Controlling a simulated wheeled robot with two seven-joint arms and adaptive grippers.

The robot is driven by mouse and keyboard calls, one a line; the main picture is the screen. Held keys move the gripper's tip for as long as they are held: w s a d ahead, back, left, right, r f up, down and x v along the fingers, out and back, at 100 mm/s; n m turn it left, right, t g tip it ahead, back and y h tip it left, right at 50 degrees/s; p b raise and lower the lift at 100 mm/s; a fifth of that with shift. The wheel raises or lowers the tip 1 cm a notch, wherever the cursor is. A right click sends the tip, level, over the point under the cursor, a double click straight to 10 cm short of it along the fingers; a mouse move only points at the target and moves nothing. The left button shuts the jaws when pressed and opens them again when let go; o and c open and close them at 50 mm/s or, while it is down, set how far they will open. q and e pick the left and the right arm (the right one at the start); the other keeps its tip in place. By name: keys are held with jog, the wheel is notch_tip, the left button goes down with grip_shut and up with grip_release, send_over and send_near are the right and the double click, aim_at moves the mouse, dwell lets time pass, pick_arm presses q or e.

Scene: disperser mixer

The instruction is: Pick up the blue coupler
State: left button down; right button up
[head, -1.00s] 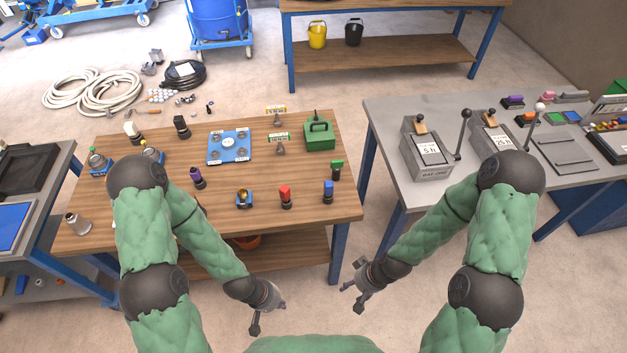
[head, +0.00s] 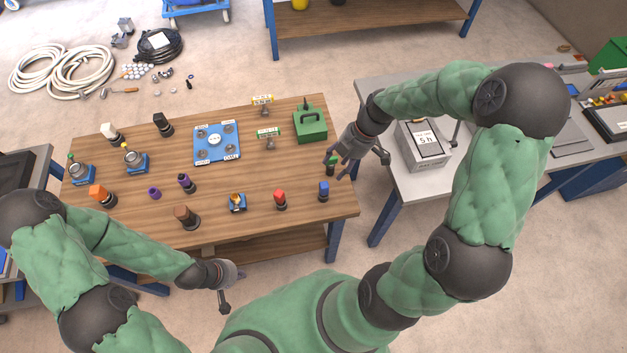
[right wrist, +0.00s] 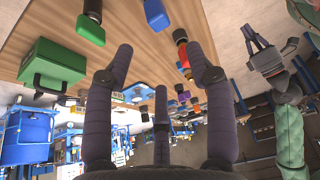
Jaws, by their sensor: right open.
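The blue coupler (head: 323,188) stands upright on a dark base near the right front corner of the wooden table (head: 260,225). It also shows in the right wrist view, at the top (right wrist: 157,16), beyond the fingertips. My right gripper (head: 357,163) is open and empty, above the table's right edge, up and to the right of the blue coupler and apart from it. Its spread fingers also show in the right wrist view (right wrist: 158,68). My left gripper (head: 231,290) hangs in front of the table with its fingers apart and empty.
A green coupler (head: 331,164) stands close by the right gripper, partly hidden by a finger. A red coupler (head: 280,198) stands left of the blue one. A green box (head: 310,125) and a blue plate (head: 216,144) are farther back. A grey bench (head: 400,190) adjoins on the right.

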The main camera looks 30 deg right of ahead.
send_over(325, 184)
jog(key=d, duration=0.2)
notch_tip(325, 184, down, 5)
jog(key=shift+s+b+x, duration=0.2)
jog(key=shift+b+x, duration=0.5)
jog(key=shift+x, duration=1.95)
jog(key=shift+s+d, duration=0.1)
grip_shut()
